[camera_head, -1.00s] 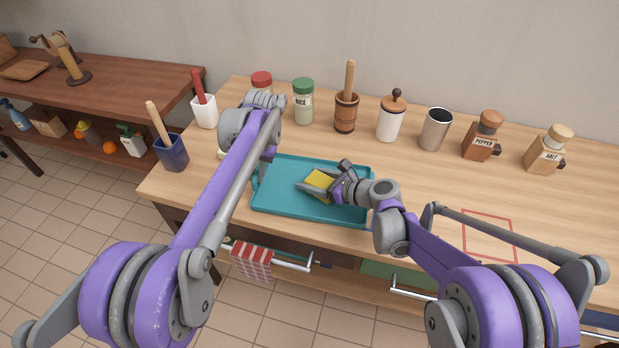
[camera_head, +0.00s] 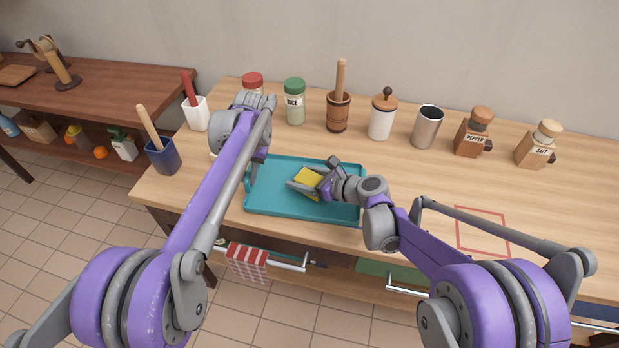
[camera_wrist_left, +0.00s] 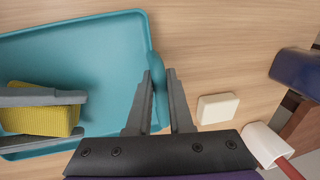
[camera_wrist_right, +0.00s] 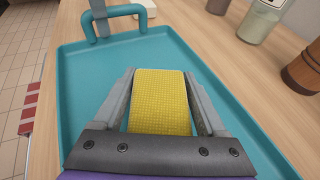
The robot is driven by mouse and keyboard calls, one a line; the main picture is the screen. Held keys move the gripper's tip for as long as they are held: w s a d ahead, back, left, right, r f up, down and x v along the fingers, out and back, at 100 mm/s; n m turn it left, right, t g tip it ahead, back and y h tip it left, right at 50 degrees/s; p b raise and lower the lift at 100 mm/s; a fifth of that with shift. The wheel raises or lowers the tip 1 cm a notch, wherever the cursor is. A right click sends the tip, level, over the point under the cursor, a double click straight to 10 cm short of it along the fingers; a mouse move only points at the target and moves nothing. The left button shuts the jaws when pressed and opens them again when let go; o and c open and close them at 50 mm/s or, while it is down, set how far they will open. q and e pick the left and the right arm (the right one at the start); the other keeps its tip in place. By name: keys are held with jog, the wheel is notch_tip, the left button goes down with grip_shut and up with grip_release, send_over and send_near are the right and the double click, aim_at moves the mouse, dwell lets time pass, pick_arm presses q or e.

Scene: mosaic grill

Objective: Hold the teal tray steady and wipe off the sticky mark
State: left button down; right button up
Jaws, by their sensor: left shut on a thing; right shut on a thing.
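The teal tray (camera_head: 262,200) lies flat on the wooden worktop. My left gripper (camera_wrist_left: 161,85) is shut on the tray's handle (camera_wrist_left: 155,65) at its left end; my own arm partly hides this in the head view. My right gripper (camera_wrist_right: 160,100) is shut on a yellow sponge (camera_wrist_right: 160,88), one finger on each side. The sponge (camera_head: 308,178) is over the tray's middle, low at its surface; exact contact is unclear. The sponge also shows in the left wrist view (camera_wrist_left: 40,122). I see no sticky mark; the sponge and gripper cover part of the tray.
A cream block (camera_wrist_left: 217,108) lies beside the tray's left end. A blue pot (camera_head: 163,158) and white pot (camera_head: 197,115) stand at the left. Jars, a mortar (camera_head: 338,113), a metal cup (camera_head: 426,128) and mills line the back. A red outline (camera_head: 482,232) marks clear worktop at right.

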pick_arm(q)
jog(key=shift+d, duration=0.1)
pick_arm(e)
jog(key=shift+r, duration=0.1)
jog(key=shift+r, duration=2.95)
jog(key=shift+r, duration=0.1)
jog(key=shift+r, duration=1.4)
pick_arm(q)
jog(key=c, duration=0.7)
grip_release()
jog(key=shift+c, duration=0.2)
